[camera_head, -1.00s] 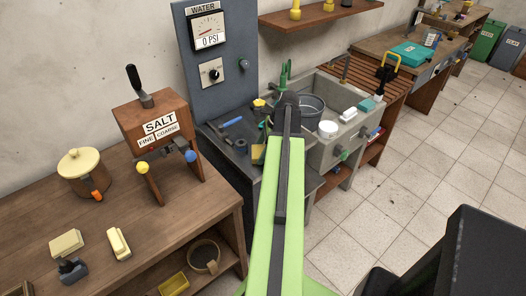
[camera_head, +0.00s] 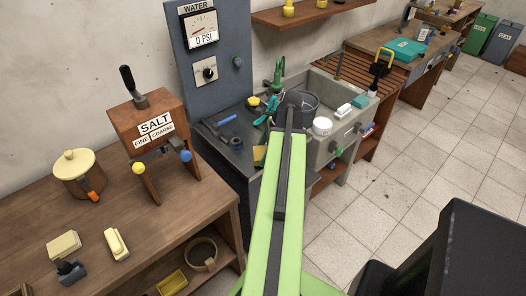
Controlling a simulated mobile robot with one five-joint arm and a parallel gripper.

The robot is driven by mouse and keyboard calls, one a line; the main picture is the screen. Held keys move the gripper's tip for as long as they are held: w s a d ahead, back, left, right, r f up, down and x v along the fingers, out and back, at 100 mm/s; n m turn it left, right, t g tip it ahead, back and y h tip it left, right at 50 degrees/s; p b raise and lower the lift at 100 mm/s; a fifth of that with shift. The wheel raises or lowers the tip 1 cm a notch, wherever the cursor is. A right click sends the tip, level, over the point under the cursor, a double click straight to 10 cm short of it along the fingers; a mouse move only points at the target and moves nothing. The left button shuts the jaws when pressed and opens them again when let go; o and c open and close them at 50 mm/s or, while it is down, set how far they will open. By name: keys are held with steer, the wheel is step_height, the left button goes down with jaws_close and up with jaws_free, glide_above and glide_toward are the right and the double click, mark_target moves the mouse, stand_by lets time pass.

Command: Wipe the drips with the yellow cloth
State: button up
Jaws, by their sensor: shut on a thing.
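A folded piece of dull yellow cloth (camera_head: 260,156) shows at the left side of my green arm, over the dark counter (camera_head: 222,150) beside the sink. My gripper (camera_head: 263,143) is mostly hidden behind the arm and is shut on the cloth. I cannot tell whether the cloth touches the counter. No drips can be made out on the part of the counter that shows; the arm covers part of it.
A blue-handled tool (camera_head: 223,121) and a small dark ring (camera_head: 236,142) lie on the counter. The stone sink (camera_head: 345,124) with a grey bucket (camera_head: 308,103) is to the right.

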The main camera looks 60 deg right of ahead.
mark_target(263, 152)
steer(key=shift+r+p, duration=2.15)
steer(key=shift+r, duration=0.4)
steer(key=shift+r, duration=0.1)
step_height(263, 152, up, 3)
steer(key=p, duration=0.3)
